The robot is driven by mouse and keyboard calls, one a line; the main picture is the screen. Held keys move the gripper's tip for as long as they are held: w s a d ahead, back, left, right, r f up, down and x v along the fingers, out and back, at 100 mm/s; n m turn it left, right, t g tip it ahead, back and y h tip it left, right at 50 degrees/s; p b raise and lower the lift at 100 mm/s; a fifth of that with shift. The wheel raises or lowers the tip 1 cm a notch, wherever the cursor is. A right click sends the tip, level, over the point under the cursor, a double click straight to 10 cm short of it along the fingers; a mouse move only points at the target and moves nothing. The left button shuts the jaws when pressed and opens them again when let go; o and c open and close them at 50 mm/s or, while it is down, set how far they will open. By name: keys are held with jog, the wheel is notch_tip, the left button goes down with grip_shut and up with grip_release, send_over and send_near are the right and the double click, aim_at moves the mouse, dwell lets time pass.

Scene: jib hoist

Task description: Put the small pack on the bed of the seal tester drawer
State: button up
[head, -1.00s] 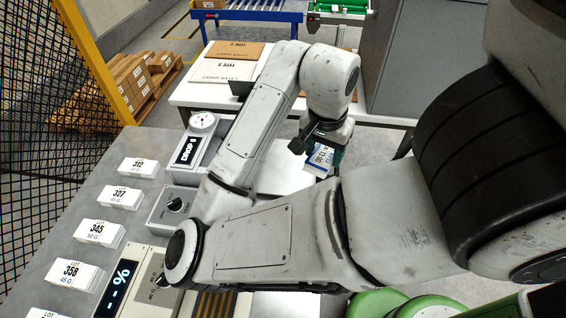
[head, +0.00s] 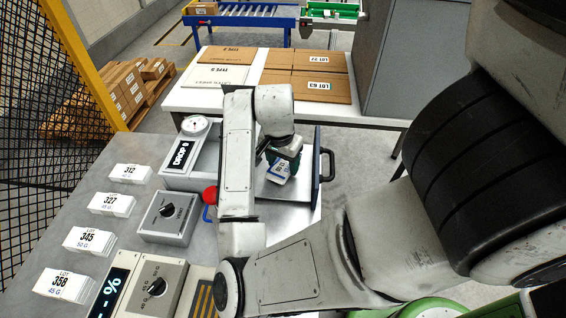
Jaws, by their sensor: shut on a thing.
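The small pack (head: 278,173), white with a blue printed label, is in my gripper (head: 280,160), which is shut on it. The pack is tilted and hangs over the grey bed of a drawer (head: 298,192) that stands pulled out, with a black handle (head: 329,164) at its right end. I cannot tell whether the pack touches the bed. My arm hides the left part of the drawer, and the fingertips are small and partly hidden.
A box marked DROP with a gauge (head: 195,124) and a knob box (head: 167,217) stand left of my arm. Stacks of lot packs (head: 111,203) line the bench's left side. A white table with cardboard sheets (head: 323,88) stands behind. A red knob (head: 210,195) is close beside my arm.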

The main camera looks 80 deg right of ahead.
aim_at(280, 169)
jog(key=shift+f, duration=0.3)
jog(key=o, duration=1.1)
jog(key=shift+c, duration=0.2)
notch_tip(280, 169, up, 12)
jog(key=a+p, duration=0.1)
jog(key=shift+w+a+p, duration=0.25)
jog(key=shift+a+p, duration=0.1)
